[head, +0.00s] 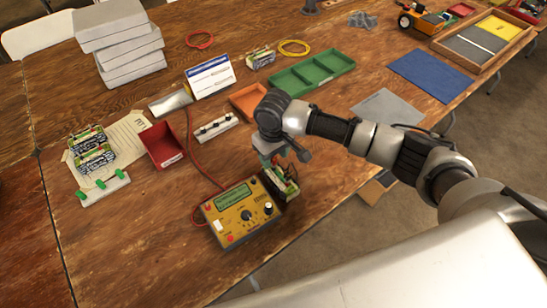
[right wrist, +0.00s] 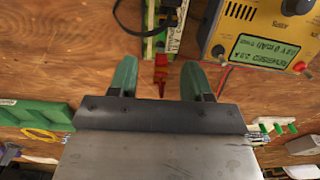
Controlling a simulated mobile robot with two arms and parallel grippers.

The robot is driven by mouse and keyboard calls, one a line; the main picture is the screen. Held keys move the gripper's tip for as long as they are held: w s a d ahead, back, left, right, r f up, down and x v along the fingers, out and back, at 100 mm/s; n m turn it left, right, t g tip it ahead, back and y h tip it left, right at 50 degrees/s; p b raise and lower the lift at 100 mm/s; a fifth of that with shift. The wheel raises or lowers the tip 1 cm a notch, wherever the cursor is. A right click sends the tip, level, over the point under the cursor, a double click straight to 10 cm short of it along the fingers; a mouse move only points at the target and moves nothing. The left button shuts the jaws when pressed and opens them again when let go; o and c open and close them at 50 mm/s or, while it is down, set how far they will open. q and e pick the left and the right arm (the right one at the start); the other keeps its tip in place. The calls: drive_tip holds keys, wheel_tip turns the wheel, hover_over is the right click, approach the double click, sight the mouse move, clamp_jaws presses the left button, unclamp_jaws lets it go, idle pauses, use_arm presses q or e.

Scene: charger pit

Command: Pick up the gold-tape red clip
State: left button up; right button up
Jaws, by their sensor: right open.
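A small red clip (right wrist: 161,70) shows in the right wrist view, at the near end of a battery pack (right wrist: 163,25). Any gold tape on it is too small to make out. My right gripper (right wrist: 158,80) is open, with one green finger on each side of the clip and bare wood showing between. I cannot tell its height above the clip. In the head view the right gripper (head: 268,150) hangs close behind the pack (head: 284,184), and the clip is hidden there. My left gripper is in neither view.
A yellow charger (head: 241,214) with a lit display stands beside the pack, with a red lead running back from it. A red bin (head: 162,146), an orange tray (head: 247,101) and a green tray (head: 311,72) stand further back. The table's front left is clear.

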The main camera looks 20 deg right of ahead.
drive_tip(key=shift+f, duration=0.3)
drive_tip(key=c, duration=0.8)
drive_tip(key=shift+r, duration=0.15)
wheel_tip(320, 180, up, 4)
drive_tip(key=shift+s+d+r, duration=0.1)
drive_tip(key=s+d+r, duration=0.2)
drive_tip(key=s, duration=0.1)
drive_tip(key=s+d+r, duration=0.2)
drive_tip(key=s, duration=0.1)
drive_tip(key=s+d+r, duration=0.2)
drive_tip(key=s, duration=0.1)
drive_tip(key=shift+s+d+r, duration=0.15)
drive_tip(key=shift+s+r, duration=0.1)
drive_tip(key=shift+r, duration=0.05)
